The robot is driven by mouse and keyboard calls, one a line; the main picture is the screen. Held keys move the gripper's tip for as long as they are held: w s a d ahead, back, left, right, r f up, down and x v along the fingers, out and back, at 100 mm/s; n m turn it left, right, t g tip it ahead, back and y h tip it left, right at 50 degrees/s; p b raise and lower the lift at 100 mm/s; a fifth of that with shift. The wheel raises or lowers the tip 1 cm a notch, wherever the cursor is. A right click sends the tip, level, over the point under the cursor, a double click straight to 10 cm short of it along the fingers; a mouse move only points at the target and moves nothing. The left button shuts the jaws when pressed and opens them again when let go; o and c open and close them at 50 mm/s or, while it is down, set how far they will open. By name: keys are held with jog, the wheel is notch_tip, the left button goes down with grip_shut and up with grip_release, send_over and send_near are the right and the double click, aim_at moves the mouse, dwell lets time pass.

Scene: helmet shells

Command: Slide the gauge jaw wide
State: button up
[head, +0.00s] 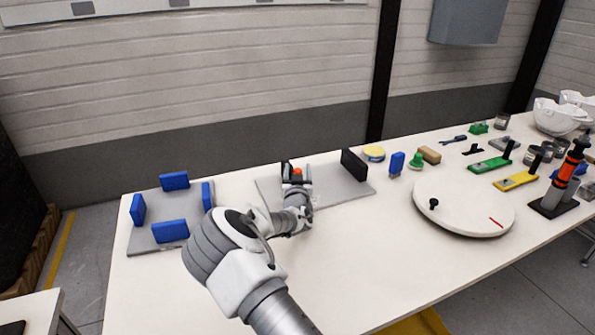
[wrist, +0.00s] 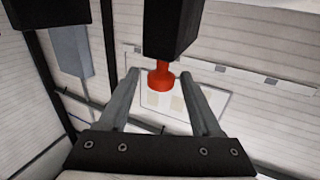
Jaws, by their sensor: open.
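The gauge is a grey plate (head: 335,184) on the table with two upright black jaws. One jaw (head: 353,165) stands at its right end. The other jaw (head: 285,169) is at the left, partly hidden by my gripper. A red knob (head: 297,172) shows at this left jaw; in the wrist view the red knob (wrist: 160,80) sticks out from a black block (wrist: 172,28). My gripper (head: 297,179) is at the left jaw. In the wrist view its fingers (wrist: 162,76) are open, one on each side of the knob, with gaps visible.
A grey plate with several blue blocks (head: 174,181) lies at the left. A white round turntable (head: 463,208) with a black knob stands to the right. Small tools and white helmet shells (head: 557,116) fill the far right. The table front is clear.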

grip_shut()
dwell(1.3)
